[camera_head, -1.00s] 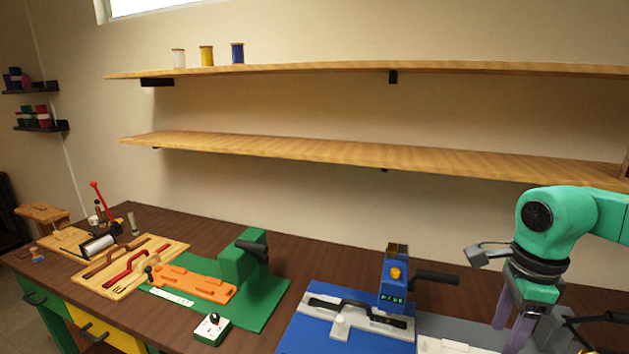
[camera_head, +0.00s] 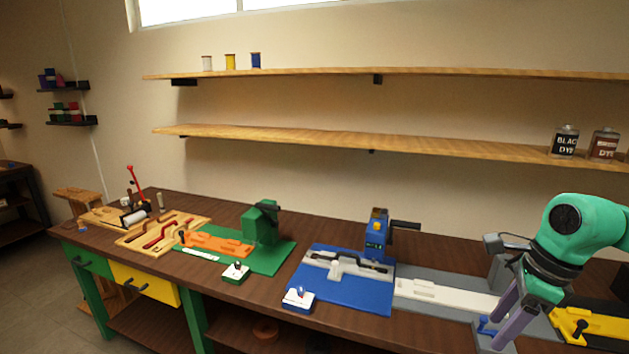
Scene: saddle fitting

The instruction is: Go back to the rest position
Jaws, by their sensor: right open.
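My right gripper (camera_head: 503,322) is at the lower right of the head view, on a green arm that comes in from the right edge. Its two purple-grey fingers point down and stand apart, with nothing seen between them. It hangs over the right part of the brown workbench (camera_head: 232,308), in front of a grey station with a white block (camera_head: 448,294). A small blue piece (camera_head: 487,326) shows beside the fingers; I cannot tell whether they touch. My left gripper is not in the view.
A blue press (camera_head: 376,236) on a blue mat and a green press (camera_head: 262,222) on a green mat stand left of my gripper. A yellow fixture (camera_head: 592,326) is at the right. Two wall shelves (camera_head: 330,137) hold spools and dye cans.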

